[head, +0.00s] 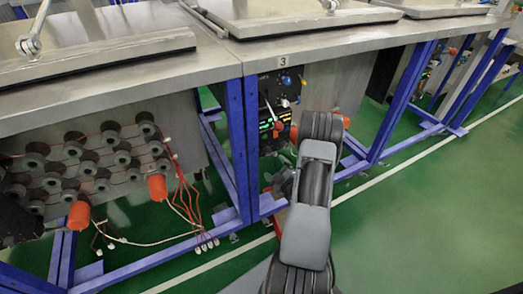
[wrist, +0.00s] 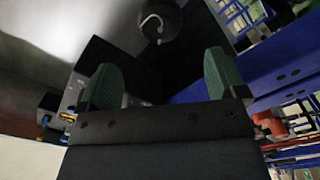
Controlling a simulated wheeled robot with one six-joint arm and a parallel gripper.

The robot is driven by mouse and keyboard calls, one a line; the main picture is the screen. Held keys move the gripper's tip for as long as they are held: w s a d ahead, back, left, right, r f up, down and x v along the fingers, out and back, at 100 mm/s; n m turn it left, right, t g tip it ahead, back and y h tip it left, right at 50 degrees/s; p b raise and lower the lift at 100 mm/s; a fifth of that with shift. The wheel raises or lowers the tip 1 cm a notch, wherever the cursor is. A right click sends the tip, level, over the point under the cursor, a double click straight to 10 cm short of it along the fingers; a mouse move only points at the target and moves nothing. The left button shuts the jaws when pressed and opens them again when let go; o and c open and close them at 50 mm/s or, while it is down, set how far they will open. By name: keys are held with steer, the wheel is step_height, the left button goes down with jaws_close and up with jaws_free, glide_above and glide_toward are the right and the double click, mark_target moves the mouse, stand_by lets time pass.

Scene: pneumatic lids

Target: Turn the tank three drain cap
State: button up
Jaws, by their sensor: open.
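The tank labelled 3 (head: 282,62) has a steel top edge and a blue frame. Under it, an orange cap (head: 346,121) shows just right of my arm, and another orange piece (head: 293,133) shows at its left edge. I cannot tell which is the drain cap. My arm hides much of this area and my gripper's fingers in the head view. In the wrist view my gripper (wrist: 162,80) is open, its two green pads apart with nothing between them. A dark round part (wrist: 158,22) with a pale curved mark lies beyond the pads. An orange-red piece (wrist: 270,126) shows at right.
A black control panel (head: 268,120) with lit displays is left of my arm. Blue frame legs (head: 251,150) stand close by. At left are several dark round parts, two orange caps (head: 157,187) and loose red and white hoses (head: 190,205). The green floor at right is clear.

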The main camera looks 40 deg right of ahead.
steer(key=w, duration=0.4)
steer(key=w+d+b, duration=0.1)
steer(key=w, duration=0.3)
steer(key=w+b, duration=0.1)
steer(key=w, duration=0.3)
steer(key=shift+w+d, duration=0.3)
steer(key=shift+w, duration=0.05)
steer(key=shift+c, duration=0.3)
